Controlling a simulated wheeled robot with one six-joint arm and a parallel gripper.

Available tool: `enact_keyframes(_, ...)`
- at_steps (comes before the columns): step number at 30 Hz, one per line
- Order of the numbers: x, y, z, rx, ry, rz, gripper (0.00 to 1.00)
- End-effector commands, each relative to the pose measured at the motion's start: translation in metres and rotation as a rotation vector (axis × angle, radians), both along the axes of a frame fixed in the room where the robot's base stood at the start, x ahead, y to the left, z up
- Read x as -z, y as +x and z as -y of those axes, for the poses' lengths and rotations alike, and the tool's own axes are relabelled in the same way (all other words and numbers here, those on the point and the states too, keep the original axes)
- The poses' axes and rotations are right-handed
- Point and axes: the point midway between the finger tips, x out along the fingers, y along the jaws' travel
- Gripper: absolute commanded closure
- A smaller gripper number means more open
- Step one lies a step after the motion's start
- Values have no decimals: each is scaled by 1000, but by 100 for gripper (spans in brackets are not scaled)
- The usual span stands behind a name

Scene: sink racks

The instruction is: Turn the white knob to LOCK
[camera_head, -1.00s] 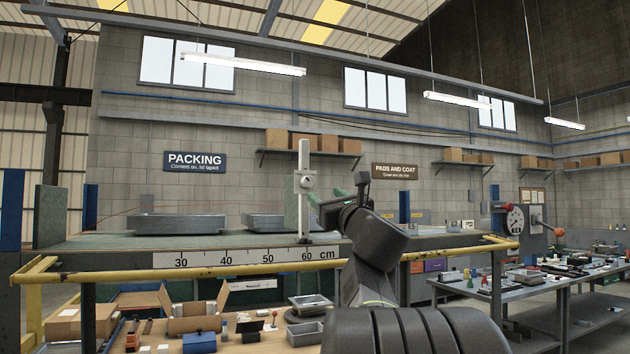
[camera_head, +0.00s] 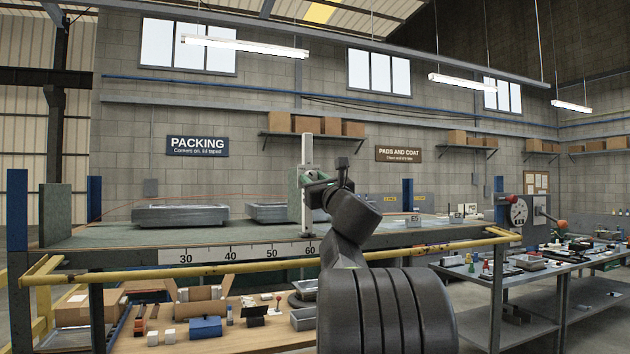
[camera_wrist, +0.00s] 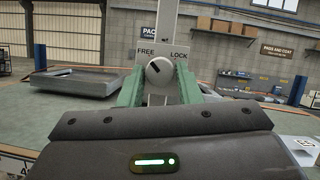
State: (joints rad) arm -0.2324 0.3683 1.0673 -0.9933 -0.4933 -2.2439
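The white knob (camera_wrist: 159,73) sits on a pale plate (camera_wrist: 183,57) marked FREE on the left and LOCK on the right. Its dark mark points up and left, towards FREE. The plate is on an upright white post (camera_head: 307,155), which rises from the bench edge by the ruler's 60 mark. My gripper (camera_wrist: 160,78) has its green fingers on either side of the knob, and they look parted. Whether they touch the knob I cannot tell. In the head view my gripper (camera_head: 308,182) is at the post and hides the knob.
A ruler strip (camera_head: 237,252) and a yellow rail (camera_head: 200,272) run along the bench front. Grey trays (camera_head: 180,216) lie on the bench left of the post. Boxes and small items fill the lower shelf. A second cluttered table (camera_head: 540,262) stands at right.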

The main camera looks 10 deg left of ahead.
Motion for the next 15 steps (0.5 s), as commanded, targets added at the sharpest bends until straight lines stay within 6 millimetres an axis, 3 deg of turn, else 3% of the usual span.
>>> enact_keyframes(1,0,0,0,0,0,0,79)
enact_keyframes(3,0,0,0,0,0,0,93)
enact_keyframes(4,0,0,0,0,0,0,94)
enact_keyframes(15,2,-1,0,0,53,-34,94)
